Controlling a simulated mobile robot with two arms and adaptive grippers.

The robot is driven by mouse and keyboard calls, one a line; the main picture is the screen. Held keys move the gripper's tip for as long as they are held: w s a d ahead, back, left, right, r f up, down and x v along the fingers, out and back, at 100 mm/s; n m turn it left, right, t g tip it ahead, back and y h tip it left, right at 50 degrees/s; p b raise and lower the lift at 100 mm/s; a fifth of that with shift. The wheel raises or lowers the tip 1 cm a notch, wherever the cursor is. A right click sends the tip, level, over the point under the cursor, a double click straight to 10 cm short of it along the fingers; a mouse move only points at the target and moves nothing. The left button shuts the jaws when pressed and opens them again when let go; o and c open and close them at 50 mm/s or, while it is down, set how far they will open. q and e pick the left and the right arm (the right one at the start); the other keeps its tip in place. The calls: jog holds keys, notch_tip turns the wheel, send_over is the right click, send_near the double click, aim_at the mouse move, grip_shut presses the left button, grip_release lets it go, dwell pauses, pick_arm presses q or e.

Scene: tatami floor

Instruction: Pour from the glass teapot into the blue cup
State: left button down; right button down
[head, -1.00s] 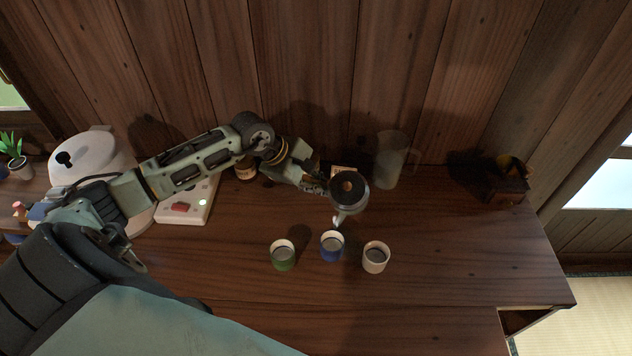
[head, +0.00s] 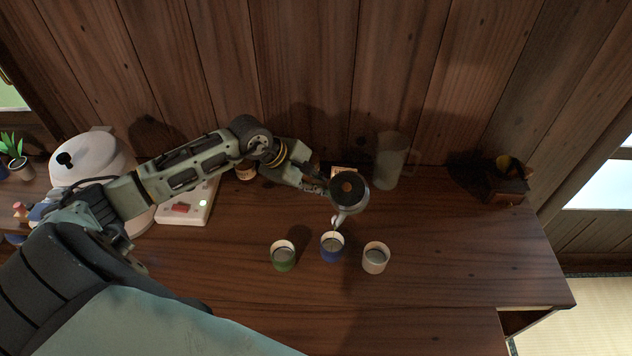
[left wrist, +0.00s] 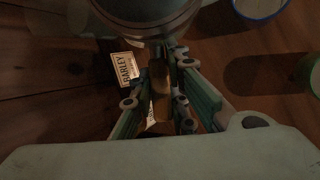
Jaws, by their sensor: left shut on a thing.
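The glass teapot (head: 349,188) with a dark round lid is held above the table, its spout pointing down and toward the blue cup (head: 332,252). The teapot also shows at the top of the left wrist view (left wrist: 145,18). My left gripper (head: 318,186) is shut on the teapot's handle; its fingers show around the handle in the left wrist view (left wrist: 160,92). The spout tip is over the blue cup's far rim, and a thin line, perhaps liquid, runs from it into the cup. The blue cup stands upright. My right gripper is not in view.
A green cup (head: 283,260) stands left of the blue one and a pale cup (head: 375,260) right of it. A tall clear pitcher (head: 389,160) stands behind the teapot.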

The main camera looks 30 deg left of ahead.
pick_arm(q)
jog(key=shift+r, duration=0.15)
jog(key=shift+r+t, duration=0.25)
jog(key=shift+t, duration=0.15)
dwell(1.1)
jog(key=shift+s+r+t+p, duration=0.1)
jog(key=shift+r+t+p, duration=0.1)
jog(key=shift+t+p, duration=0.15)
dwell(1.1)
jog(key=shift+s+d+r+m+t, duration=0.1)
jog(key=shift+r+m+t, duration=0.15)
jog(key=shift+m, duration=0.05)
dwell(1.2)
